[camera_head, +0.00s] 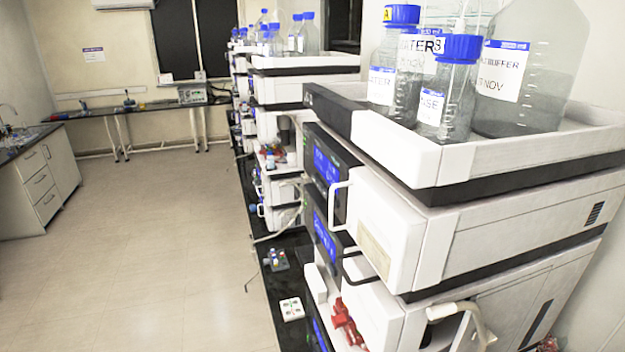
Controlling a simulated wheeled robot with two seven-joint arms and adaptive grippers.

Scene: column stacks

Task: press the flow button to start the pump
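The nearest instrument stack fills the right side of the head view. Its upper front has a dark panel with a lit blue display (325,168), partly behind a white handle. A second lit blue display (325,238) sits on the module below it. A third blue display (319,335) shows at the bottom edge. Small controls beside the displays are too small and too oblique to read, so I cannot tell which is the flow button or which module is the pump. Neither of my grippers is in view.
A white tray (530,158) on top holds several blue-capped bottles (447,90). A white handle (337,205) and red fittings (349,325) stick out in front. More stacks stand farther back along the black bench (285,270). The floor (150,240) to the left is clear.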

